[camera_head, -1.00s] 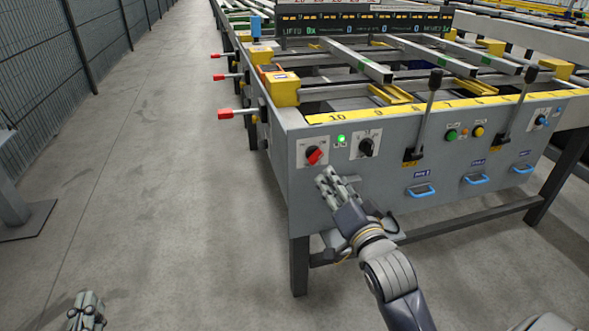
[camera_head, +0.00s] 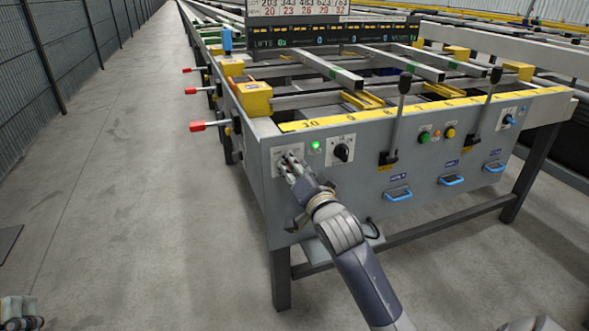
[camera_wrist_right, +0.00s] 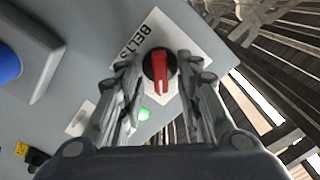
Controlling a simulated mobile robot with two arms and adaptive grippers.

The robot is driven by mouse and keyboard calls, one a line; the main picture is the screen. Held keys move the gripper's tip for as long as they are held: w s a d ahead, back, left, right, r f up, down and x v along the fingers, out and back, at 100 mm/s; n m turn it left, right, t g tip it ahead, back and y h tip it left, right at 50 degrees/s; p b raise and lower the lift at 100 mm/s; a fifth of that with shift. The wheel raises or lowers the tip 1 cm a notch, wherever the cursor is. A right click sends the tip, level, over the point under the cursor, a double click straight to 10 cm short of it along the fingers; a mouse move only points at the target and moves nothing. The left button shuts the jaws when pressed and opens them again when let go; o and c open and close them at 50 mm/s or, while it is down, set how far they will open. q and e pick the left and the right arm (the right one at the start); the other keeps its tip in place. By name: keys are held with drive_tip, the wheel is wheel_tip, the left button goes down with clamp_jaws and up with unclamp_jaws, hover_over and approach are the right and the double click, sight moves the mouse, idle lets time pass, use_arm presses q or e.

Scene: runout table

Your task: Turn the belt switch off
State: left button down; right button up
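The belt switch is a red rotary knob on a black round base, in the right wrist view (camera_wrist_right: 160,78), on a white plate (camera_wrist_right: 190,45) lettered "BELTS". My right gripper (camera_wrist_right: 158,66) is open, with a finger on each side of the knob and visible gaps between. In the head view my right gripper (camera_head: 290,162) covers the knob, leaving only parts of its white plate showing at the panel's left end. A green lamp (camera_head: 315,146) is lit beside it. My left gripper (camera_head: 20,314) is low at the left edge, partly cut off, its fingers unclear.
A black selector knob (camera_head: 341,152) sits right of the lamp. Two black-handled levers (camera_head: 401,110), green (camera_head: 424,137) and yellow (camera_head: 449,132) buttons and blue handles (camera_head: 398,194) are farther right. Red-tipped levers (camera_head: 197,126) stick out left.

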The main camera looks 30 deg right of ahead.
clamp_jaws()
